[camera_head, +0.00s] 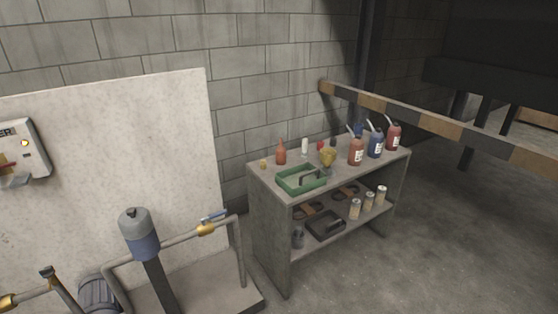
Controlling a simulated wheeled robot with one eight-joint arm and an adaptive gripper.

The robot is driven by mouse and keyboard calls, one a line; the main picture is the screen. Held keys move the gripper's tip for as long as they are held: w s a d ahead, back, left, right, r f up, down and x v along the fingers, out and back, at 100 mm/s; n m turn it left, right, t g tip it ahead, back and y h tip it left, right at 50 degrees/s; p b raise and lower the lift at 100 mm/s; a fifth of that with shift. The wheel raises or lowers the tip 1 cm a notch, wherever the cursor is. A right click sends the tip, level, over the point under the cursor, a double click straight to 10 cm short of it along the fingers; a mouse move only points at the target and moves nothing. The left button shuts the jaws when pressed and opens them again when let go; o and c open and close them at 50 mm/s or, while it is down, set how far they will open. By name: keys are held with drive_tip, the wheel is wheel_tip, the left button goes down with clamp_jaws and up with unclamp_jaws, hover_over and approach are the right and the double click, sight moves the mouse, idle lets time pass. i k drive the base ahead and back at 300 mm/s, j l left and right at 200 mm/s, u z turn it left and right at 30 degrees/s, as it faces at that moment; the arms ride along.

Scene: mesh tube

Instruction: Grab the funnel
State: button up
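A small yellow object (327,156) that looks like the funnel stands on the top of the grey shelf unit (268,240), right of a green tray (302,190). It is small in the picture, so its exact shape is hard to tell. A red bottle (356,152) stands to its right. My gripper does not show in this view.
A blue bottle (376,145) and another red bottle (393,137) stand at the shelf's right end. An orange-red narrow-necked bottle (281,153) stands behind the tray. Pipes (180,238) stand left of the shelf. A striped barrier (440,122) runs behind. Floor at right is clear.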

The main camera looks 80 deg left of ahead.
sight(327, 155)
drive_tip(key=j+u, duration=0.15)
drive_tip(key=u, duration=2.3)
